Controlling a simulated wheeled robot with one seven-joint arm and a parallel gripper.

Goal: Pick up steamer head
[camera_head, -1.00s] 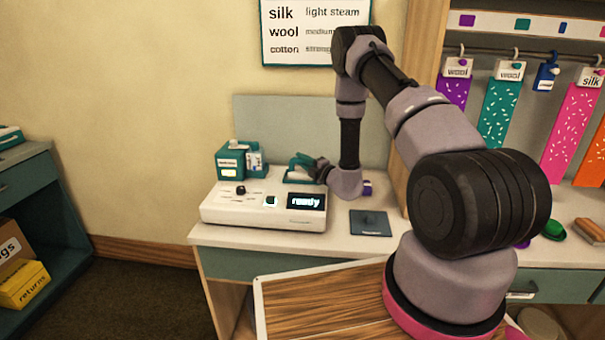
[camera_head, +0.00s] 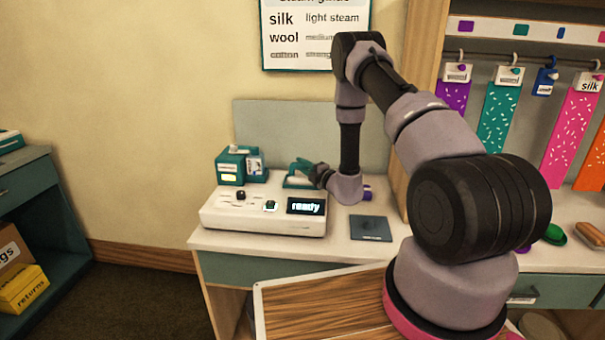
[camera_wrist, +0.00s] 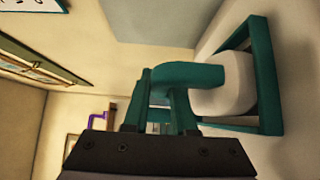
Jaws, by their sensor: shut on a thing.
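The steamer head (camera_head: 301,167) is teal with a pale white part (camera_wrist: 222,84) and stands at the back of the counter, behind the white control unit. My gripper (camera_head: 316,171) reaches it from the right and is shut on its teal part. In the wrist view the dark gripper body fills the bottom edge, with the teal part of the steamer head (camera_wrist: 185,74) just beyond it. A teal frame (camera_wrist: 269,85) surrounds the white part there. I cannot tell whether the head touches this frame.
The white control unit (camera_head: 250,218) with a lit "ready" display stands in front. A teal box (camera_head: 230,170) is to the left and a dark flat pad (camera_head: 370,228) to the right. A grey panel (camera_head: 270,120) stands behind. Hanging fabric swatches (camera_head: 497,115) are at the right.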

